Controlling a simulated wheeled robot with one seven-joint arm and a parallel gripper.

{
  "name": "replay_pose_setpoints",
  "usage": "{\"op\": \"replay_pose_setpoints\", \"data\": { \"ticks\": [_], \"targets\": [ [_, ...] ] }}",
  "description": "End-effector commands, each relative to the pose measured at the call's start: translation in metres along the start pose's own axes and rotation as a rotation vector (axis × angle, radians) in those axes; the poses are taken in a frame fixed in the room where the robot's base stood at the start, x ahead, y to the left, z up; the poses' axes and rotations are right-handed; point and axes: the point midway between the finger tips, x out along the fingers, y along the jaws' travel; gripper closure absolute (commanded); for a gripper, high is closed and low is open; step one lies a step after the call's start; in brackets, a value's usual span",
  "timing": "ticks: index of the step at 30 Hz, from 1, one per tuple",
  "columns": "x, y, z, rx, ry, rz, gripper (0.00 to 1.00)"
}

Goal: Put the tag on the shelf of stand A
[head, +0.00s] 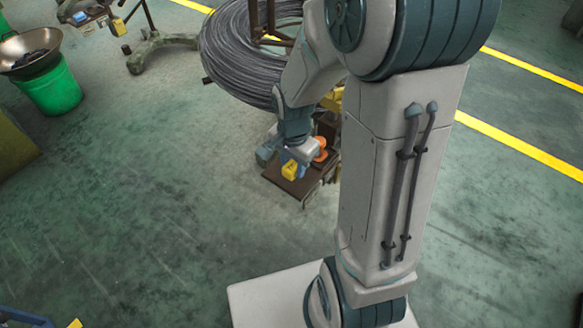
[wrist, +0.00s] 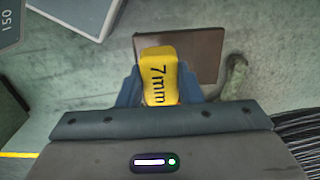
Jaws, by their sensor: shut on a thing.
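A flat brown shelf plate (head: 286,188) lies below and around the tag in the head view. In the wrist view the brown plate (wrist: 205,48) is beyond the tag, partly hidden by it. I cannot tell whether the tag touches the plate. No letter shows on this stand.
A large wire coil (head: 232,60) stands just behind my gripper. An orange part (head: 320,148) is right beside it. Another stand foot (head: 150,50) and a green bucket (head: 50,90) are at the upper left.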

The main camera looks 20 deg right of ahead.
Motion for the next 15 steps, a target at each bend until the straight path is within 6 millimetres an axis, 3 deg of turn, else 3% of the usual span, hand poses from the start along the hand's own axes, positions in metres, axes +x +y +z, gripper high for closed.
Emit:
{"op": "replay_pose_setpoints", "data": {
  "ticks": [6,15],
  "targets": [
    [0.021,-0.023,-0.025,0.000,-0.001,0.001,0.90],
    [0.039,-0.029,-0.031,0.001,-0.001,0.001,0.90]
  ]
}}
